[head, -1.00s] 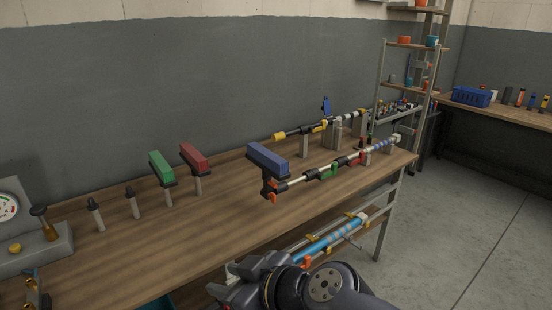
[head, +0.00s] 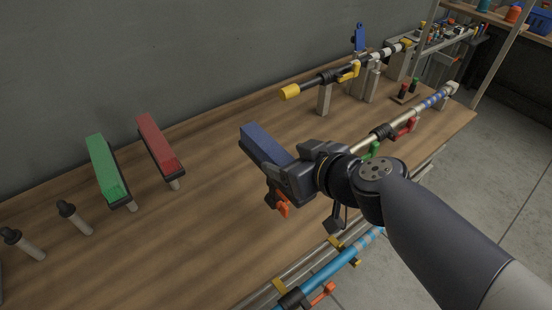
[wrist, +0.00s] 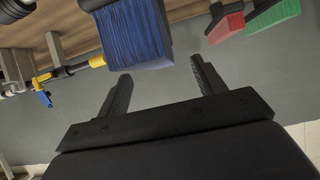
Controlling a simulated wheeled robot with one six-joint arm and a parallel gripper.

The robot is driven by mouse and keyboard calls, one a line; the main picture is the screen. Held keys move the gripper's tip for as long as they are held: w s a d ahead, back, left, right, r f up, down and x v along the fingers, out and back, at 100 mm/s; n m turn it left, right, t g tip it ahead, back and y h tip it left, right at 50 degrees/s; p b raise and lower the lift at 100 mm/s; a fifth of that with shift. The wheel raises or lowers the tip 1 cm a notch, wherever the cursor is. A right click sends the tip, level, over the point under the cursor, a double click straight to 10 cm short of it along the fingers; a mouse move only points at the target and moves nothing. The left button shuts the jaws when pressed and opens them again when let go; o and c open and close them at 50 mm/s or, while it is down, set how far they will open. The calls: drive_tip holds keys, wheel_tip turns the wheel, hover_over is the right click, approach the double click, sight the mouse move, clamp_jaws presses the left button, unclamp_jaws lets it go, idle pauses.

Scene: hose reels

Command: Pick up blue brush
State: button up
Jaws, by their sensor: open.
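In the wrist view, the blue bristles (wrist: 138,36) lie just beyond my open fingers (wrist: 161,67), somewhat toward the left finger. Nothing is between the fingers, and I cannot tell whether they touch the brush.
Green (head: 107,169) and red (head: 158,143) brushes stand on posts at left, beside two dark-tipped posts. A yellow-tipped lance (head: 318,84) rests on supports behind. The lance with green and red levers (head: 405,128) runs to the right. Bench space between red and blue brushes is clear.

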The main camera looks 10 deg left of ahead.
sight(276, 152)
drive_tip(key=shift+r+x, duration=0.1)
drive_tip(key=shift+x, duration=1.4)
drive_tip(key=shift+r+x, duration=0.15)
drive_tip(key=shift+x, duration=1.3)
drive_tip(key=shift+w, duration=0.2)
drive_tip(key=shift+r, duration=0.1)
drive_tip(key=c, duration=1.2)
